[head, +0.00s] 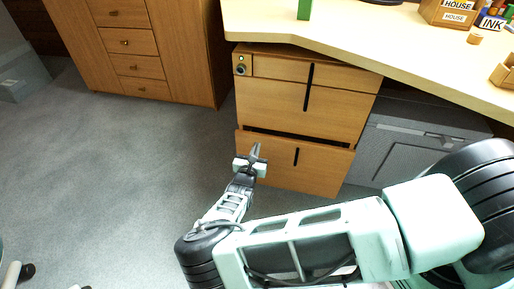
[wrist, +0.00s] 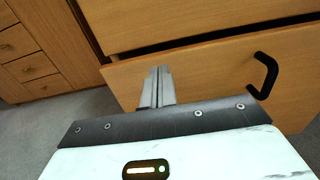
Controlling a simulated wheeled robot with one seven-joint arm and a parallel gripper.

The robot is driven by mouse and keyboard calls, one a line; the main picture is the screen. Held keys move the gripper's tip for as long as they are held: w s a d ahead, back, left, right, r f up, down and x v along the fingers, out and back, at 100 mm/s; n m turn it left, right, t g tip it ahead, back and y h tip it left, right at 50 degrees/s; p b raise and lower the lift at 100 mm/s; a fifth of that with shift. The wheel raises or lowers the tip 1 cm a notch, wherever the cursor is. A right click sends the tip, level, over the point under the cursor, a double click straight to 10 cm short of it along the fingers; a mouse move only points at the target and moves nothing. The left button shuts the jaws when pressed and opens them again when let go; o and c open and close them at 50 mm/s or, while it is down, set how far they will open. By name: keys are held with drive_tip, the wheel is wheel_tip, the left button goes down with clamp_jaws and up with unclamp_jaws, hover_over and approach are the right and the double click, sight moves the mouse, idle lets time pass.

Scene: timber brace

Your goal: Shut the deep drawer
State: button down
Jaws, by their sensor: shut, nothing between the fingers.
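The deep drawer (head: 284,168) is the bottom drawer of a wooden pedestal under the desk. It stands out a little, with a dark gap along its top edge. Its front also fills much of the wrist view (wrist: 205,85), with a black bar handle (wrist: 264,76) to the right. My gripper (head: 255,151) is shut and empty, in front of the left part of the drawer front. In the wrist view my gripper's fingers (wrist: 157,80) point at the drawer front, left of the handle. I cannot tell whether they touch it.
The upper drawers (head: 285,95) of the pedestal look closed. A light desktop (head: 350,35) overhangs it. A grey case (head: 410,140) stands to the right of the pedestal. A wooden cabinet (head: 185,50) stands at the back left. The grey floor (head: 130,160) on the left is clear.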

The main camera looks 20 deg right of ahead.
drive_tip(key=p+v, duration=0.2)
drive_tip(key=v, duration=0.8)
drive_tip(key=c, duration=2)
unclamp_jaws()
drive_tip(key=shift+s+a, duration=0.1)
drive_tip(key=shift+a, duration=0.05)
drive_tip(key=o, duration=0.5)
drive_tip(key=shift+s+f, duration=0.2)
drive_tip(key=shift+s, duration=0.15)
drive_tip(key=m+g+h+b, duration=0.2)
drive_tip(key=g+h+b, duration=0.1)
drive_tip(key=b, duration=0.8)
approach(295, 162)
drive_tip(key=b+x, duration=0.5)
drive_tip(key=x, duration=0.4)
drive_tip(key=shift+s, duration=0.1)
clamp_jaws()
